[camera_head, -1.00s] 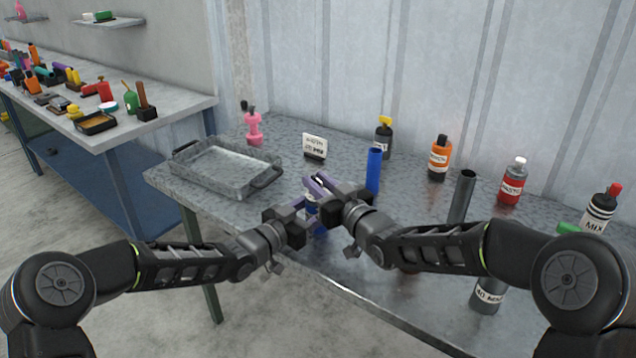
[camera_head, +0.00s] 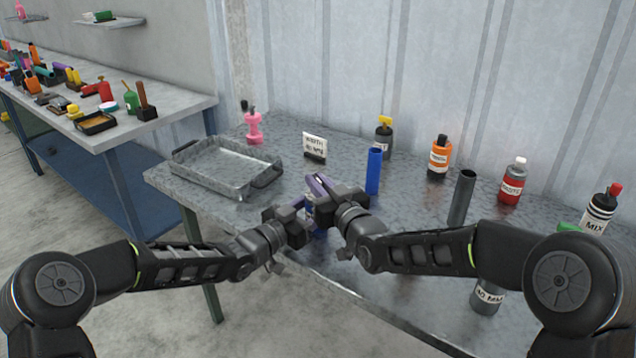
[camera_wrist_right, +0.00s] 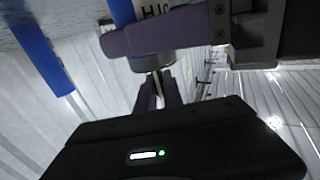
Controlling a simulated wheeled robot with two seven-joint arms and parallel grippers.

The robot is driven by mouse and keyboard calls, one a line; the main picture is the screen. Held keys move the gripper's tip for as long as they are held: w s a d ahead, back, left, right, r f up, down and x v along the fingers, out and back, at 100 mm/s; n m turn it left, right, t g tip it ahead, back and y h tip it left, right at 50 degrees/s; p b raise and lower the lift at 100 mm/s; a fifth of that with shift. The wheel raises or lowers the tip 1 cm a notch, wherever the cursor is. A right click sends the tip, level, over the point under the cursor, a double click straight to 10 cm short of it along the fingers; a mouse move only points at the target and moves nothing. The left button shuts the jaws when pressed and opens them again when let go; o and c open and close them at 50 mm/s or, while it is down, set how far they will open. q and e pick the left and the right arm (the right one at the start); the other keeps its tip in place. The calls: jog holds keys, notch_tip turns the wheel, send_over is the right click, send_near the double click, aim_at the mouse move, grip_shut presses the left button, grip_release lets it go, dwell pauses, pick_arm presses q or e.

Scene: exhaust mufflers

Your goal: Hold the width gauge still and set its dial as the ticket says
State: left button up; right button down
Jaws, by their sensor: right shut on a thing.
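The width gauge, blue with a white label, is mostly hidden between my two grippers at the bench's front edge; a blue part (camera_head: 320,233) shows below them. In the right wrist view its blue body (camera_wrist_right: 122,12), part of its lettering and a grey round end (camera_wrist_right: 153,62) show. My right gripper (camera_head: 322,188) is shut on the gauge's grey end, its fingers (camera_wrist_right: 155,92) close together there. My left gripper (camera_head: 308,212) is at the gauge body; one purple finger crosses it in the wrist view, the other is hidden. The ticket (camera_head: 315,146) stands behind, reading "WIDTH 40 MM".
A metal tray (camera_head: 184,157) lies at the left of the bench. A blue tube (camera_head: 373,171) and a grey tube (camera_head: 462,198) stand near my right arm. Labelled bottles, orange (camera_head: 440,155) and red (camera_head: 513,180) among them, stand along the back.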

jog(key=m+h, duration=0.1)
jog(key=h, duration=0.1)
jog(key=m+t+h, duration=0.1)
jog(key=shift+a+r+m+h, duration=0.1)
jog(key=shift+a+m+h, duration=0.1)
jog(key=shift+m+h, duration=0.2)
jog(key=shift+d+m+t+h, duration=0.2)
jog(key=shift+m+t+h, duration=0.25)
jog(key=shift+h, duration=0.45)
jog(key=c, duration=1.5)
grip_release()
jog(key=shift+s, duration=0.1)
jog(key=s, duration=0.4)
jog(key=s+d, duration=0.1)
jog(key=s, duration=0.6)
jog(key=shift+s+d, duration=0.4)
